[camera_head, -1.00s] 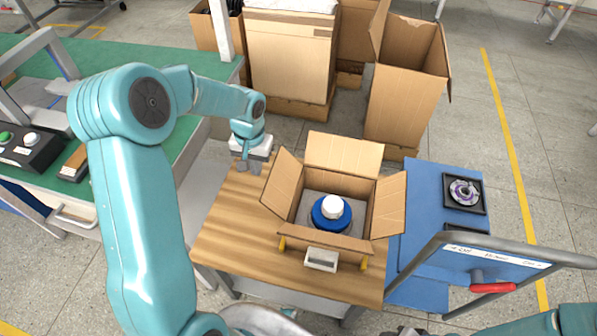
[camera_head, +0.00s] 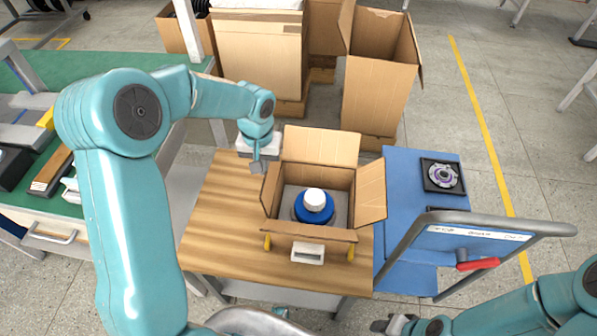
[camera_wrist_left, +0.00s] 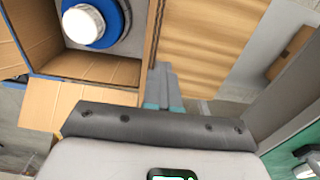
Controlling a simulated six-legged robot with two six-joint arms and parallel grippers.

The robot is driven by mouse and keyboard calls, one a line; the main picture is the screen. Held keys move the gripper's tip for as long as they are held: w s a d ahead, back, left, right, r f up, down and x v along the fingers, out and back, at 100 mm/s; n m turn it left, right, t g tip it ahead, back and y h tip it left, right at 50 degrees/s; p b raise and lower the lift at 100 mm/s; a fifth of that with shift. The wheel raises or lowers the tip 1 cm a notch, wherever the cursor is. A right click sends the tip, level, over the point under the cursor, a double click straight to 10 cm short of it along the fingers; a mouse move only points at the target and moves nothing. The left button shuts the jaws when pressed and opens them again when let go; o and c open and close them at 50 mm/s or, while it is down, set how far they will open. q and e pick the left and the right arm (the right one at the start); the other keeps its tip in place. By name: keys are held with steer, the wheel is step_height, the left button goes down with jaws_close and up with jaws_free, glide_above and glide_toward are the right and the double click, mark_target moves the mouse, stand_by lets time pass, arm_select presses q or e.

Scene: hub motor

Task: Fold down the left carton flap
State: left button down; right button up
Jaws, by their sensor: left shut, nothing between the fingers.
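An open carton (camera_head: 310,234) stands on the wooden table, with a blue hub motor with a white top (camera_head: 314,207) inside. Its left flap (camera_head: 271,187) stands steeply up, seen nearly edge-on. The far flap (camera_head: 320,146) and right flap (camera_head: 371,191) stick up and outward. My left gripper (camera_head: 258,167) is shut and empty, just outside the left flap near its far end; whether it touches cannot be told. In the left wrist view the shut fingers (camera_wrist_left: 163,85) are beside the carton wall (camera_wrist_left: 150,40). My right gripper (camera_head: 385,325) is at the bottom edge, its jaws unclear.
The wooden tabletop (camera_head: 215,235) is clear left of the carton. A blue cart (camera_head: 405,180) with a black tray (camera_head: 442,175) and a grey handle stands at right. Tall cartons (camera_head: 375,90) stand behind. A green bench (camera_head: 30,195) is at left.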

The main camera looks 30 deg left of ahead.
arm_select(q)
steer(key=shift+w+d+f, duration=0.1)
steer(key=shift+d+f, duration=0.25)
steer(key=shift+d, duration=0.35)
steer(key=shift+d+f, duration=0.35)
steer(key=shift+d, duration=0.3)
steer(key=w+d, duration=0.2)
steer(key=d, duration=0.3)
steer(key=shift+w+d+r+b, duration=0.15)
steer(key=shift+w+d+b, duration=0.15)
steer(key=shift+d+b, duration=0.05)
arm_select(e)
steer(key=shift+w+f, duration=0.2)
steer(key=shift+f, duration=0.35)
arm_select(q)
steer(key=shift+s, duration=0.1)
arm_select(e)
steer(key=shift+s, duration=0.1)
